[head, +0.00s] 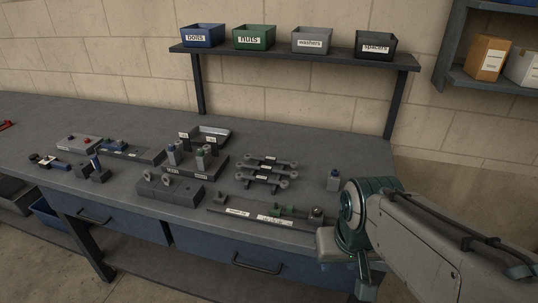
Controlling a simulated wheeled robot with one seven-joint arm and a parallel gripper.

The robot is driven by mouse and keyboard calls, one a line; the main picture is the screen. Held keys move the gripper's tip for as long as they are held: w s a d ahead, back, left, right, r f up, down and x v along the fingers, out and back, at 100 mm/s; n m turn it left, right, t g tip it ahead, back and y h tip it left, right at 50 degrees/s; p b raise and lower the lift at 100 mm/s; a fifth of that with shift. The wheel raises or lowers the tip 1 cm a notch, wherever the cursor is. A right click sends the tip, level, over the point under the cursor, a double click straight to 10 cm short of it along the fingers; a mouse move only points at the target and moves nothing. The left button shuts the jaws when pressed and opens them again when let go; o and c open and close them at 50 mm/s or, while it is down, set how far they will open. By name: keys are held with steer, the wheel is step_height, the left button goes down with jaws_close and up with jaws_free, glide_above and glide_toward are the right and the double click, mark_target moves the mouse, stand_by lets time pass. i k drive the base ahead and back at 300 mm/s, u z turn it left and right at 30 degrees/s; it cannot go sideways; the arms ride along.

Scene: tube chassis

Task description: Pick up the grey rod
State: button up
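A long, thin dark-grey rod-like piece (226,212) lies near the front edge of the workbench, left of my arm. I cannot tell for certain that it is the grey rod. Labels and small green parts lie along it or just behind it. My arm comes in from the right, and its teal wrist is over the bench's front right corner. My gripper (328,244) is around the lower end of the wrist, beside the right end of the rod-like piece. Its fingers are not clear, and I see nothing held.
Labelled bins (254,37) stand on a raised shelf (290,54) at the back. Grey linkage parts (268,181), a grey block (170,189) and a tray (210,134) crowd the bench middle. The back right bench top is clear.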

mark_target(294, 164)
steer(key=k, duration=1.1)
steer(key=u, duration=0.75)
steer(key=i, duration=1.35)
steer(key=z, duration=0.6)
steer(key=i, duration=0.65)
steer(key=z, duration=0.75)
